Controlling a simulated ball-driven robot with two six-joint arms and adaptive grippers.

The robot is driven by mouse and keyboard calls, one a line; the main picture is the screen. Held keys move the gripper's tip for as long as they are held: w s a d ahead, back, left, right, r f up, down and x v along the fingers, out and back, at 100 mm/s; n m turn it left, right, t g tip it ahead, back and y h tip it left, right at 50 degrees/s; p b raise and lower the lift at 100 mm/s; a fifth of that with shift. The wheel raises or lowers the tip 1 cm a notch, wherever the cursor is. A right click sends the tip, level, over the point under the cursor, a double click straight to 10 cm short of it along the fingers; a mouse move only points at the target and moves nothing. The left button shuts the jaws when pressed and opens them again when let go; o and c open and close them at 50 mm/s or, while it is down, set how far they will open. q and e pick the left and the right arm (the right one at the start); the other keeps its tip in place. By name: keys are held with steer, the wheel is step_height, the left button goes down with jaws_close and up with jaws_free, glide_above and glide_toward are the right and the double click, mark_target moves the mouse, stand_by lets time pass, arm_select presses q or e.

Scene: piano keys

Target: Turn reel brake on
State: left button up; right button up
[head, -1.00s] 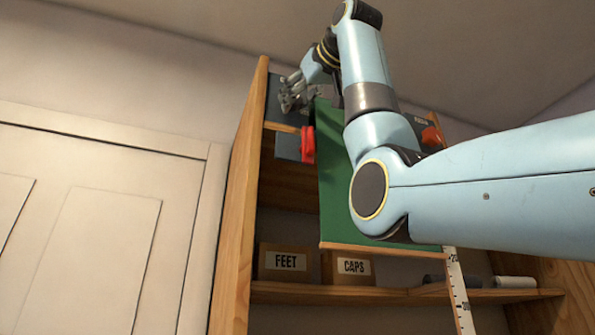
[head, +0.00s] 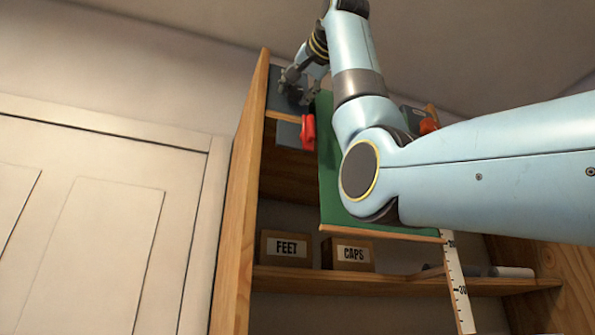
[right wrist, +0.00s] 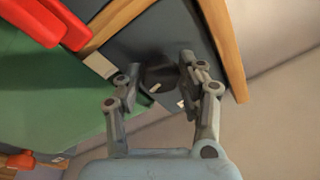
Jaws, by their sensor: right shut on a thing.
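A dark round knob (right wrist: 160,76) with a pale mark shows on a dark grey panel (right wrist: 125,45) in the right wrist view. My right gripper (right wrist: 160,72) is shut on this knob, with one finger on each side. In the head view my right gripper (head: 291,85) is high up at the top left of the wooden shelf unit, against the dark panel; the knob is too small and hidden to make out there. No lettering for on or off is readable. My left gripper is not in view.
A red part (head: 308,132) sits just below the gripper, beside a green board (head: 328,190). Another red part (head: 428,126) is at the right. Boxes marked FEET (head: 286,248) and CAPS (head: 350,255) stand on the lower shelf. A pale door (head: 90,220) is at left.

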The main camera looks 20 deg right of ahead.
steer(key=shift+m+h, duration=0.4)
steer(key=shift+m, duration=1)
steer(key=o, duration=1.1)
steer(key=shift+o, duration=0.2)
steer(key=shift+s, duration=0.1)
steer(key=s+f, duration=0.1)
steer(key=s, duration=1)
steer(key=shift+s+d+f, duration=0.15)
steer(key=shift+s+f, duration=0.2)
steer(key=shift+s, duration=0.05)
